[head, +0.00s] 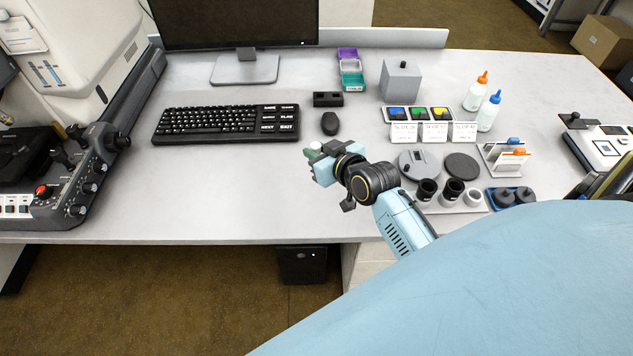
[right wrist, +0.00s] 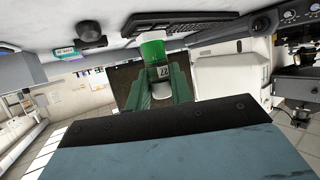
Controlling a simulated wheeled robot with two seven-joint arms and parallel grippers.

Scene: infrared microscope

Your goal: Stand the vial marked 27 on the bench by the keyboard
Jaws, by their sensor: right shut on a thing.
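My right gripper (head: 318,160) is shut on a vial, above the bench (head: 240,205) to the right of and in front of the keyboard (head: 225,123). In the head view only a small green and white part of the vial (head: 312,152) shows past the jaws. In the right wrist view the vial (right wrist: 152,48) is green at its far end, with a white label that seems to read 27. It sits between the fingers (right wrist: 160,85) with its green end towards the bench. I cannot tell whether it touches the bench. My left gripper is not in view.
A mouse (head: 330,123) and a small black block (head: 328,99) lie right of the keyboard. Black cups (head: 427,189) and a dark disc (head: 462,166) stand right of the gripper. A control panel (head: 75,180) stands at left. The bench in front of the keyboard is clear.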

